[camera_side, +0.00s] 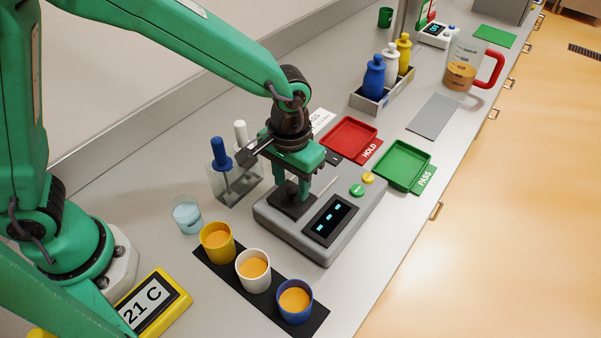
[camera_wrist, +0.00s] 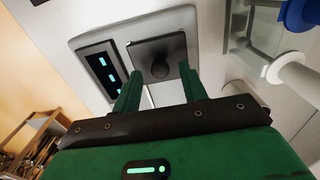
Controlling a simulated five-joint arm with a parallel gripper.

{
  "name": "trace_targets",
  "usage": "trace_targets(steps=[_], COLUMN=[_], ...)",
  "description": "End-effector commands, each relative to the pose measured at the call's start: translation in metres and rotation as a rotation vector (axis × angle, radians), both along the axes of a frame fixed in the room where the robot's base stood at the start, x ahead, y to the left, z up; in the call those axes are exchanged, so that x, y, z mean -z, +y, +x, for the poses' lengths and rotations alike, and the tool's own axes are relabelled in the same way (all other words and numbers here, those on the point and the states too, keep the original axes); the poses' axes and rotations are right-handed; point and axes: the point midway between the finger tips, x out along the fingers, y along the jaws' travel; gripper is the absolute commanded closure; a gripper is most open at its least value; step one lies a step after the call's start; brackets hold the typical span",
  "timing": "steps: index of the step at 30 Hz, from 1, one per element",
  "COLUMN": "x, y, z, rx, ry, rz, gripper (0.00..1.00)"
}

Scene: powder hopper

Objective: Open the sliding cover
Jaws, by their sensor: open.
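The sliding cover (camera_wrist: 146,51) is a dark square plate with a round black knob (camera_wrist: 160,69), on top of a grey device (camera_side: 263,213) with a dark display. The cover also shows in the side view (camera_side: 290,205), partly behind my gripper. My gripper (camera_side: 291,190) is open above the cover, pointing down. In the wrist view its two green fingers (camera_wrist: 160,76) stand on either side of the knob, with a gap to each. I cannot tell whether the fingers are down at the knob's height.
A green button (camera_side: 357,190) and a yellow button (camera_side: 368,178) sit on the device. Red (camera_side: 348,139) and green (camera_side: 403,165) trays lie behind it. A clear holder (camera_side: 225,183) with blue-topped and white-topped tools stands left. Cups of orange powder (camera_side: 253,268) stand in front.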

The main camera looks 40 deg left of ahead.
Motion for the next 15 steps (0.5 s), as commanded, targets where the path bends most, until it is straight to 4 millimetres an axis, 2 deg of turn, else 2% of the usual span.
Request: trace_targets(steps=[3,12,15], x=[0.006,0.0071,0.007], y=[0.0003,0.0001,0.0001], z=[-0.0005,-0.0002,-0.0002], rx=[0.0,0.0,0.0], ry=[0.002,0.0,0.0], rz=[0.001,0.0,0.0], gripper=[0.57,0.57,0.77])
